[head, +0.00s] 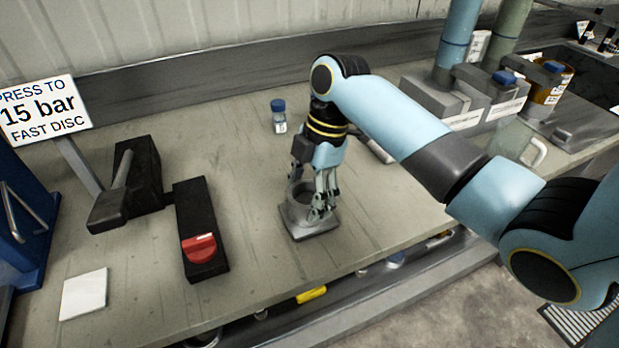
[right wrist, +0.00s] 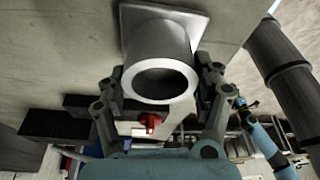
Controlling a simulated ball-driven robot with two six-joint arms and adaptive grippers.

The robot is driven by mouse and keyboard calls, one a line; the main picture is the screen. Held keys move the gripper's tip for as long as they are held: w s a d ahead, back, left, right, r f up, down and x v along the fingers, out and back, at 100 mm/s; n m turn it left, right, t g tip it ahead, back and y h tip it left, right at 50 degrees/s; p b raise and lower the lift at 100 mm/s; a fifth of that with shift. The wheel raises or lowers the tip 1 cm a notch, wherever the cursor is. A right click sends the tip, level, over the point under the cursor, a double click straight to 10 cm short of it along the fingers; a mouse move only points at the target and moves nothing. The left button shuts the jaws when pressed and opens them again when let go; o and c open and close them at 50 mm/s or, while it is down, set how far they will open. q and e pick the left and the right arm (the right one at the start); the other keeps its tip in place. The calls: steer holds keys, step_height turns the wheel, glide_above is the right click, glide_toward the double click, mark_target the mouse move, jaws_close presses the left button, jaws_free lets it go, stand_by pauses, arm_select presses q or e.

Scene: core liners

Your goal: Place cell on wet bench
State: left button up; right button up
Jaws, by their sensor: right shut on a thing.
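The cell is a grey metal cylinder on a square base plate (head: 297,216), standing upright on the bench (head: 255,261). My right gripper (head: 322,205) points down over it, with its fingers at the right side of the cylinder in the head view. In the right wrist view the cell (right wrist: 160,70) shows its open round mouth between the two fingers of my right gripper (right wrist: 161,88), which is shut on it. The base appears to rest on the bench top; I cannot tell whether there is a small gap. My left gripper is not in view.
A black device with a red knob (head: 199,248) and a black lever block (head: 137,175) stand left of the cell. A white square (head: 83,294) lies at front left. A blue-capped bottle (head: 279,117) stands behind. Containers and a clear jug (head: 521,142) are at right.

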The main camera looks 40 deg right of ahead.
steer(key=shift+w+f, duration=0.1)
steer(key=shift+f, duration=0.2)
steer(key=o, duration=1.7)
steer(key=shift+f, duration=0.15)
steer(key=shift+o, duration=0.2)
steer(key=b+v, duration=0.1)
steer(key=v, duration=1.1)
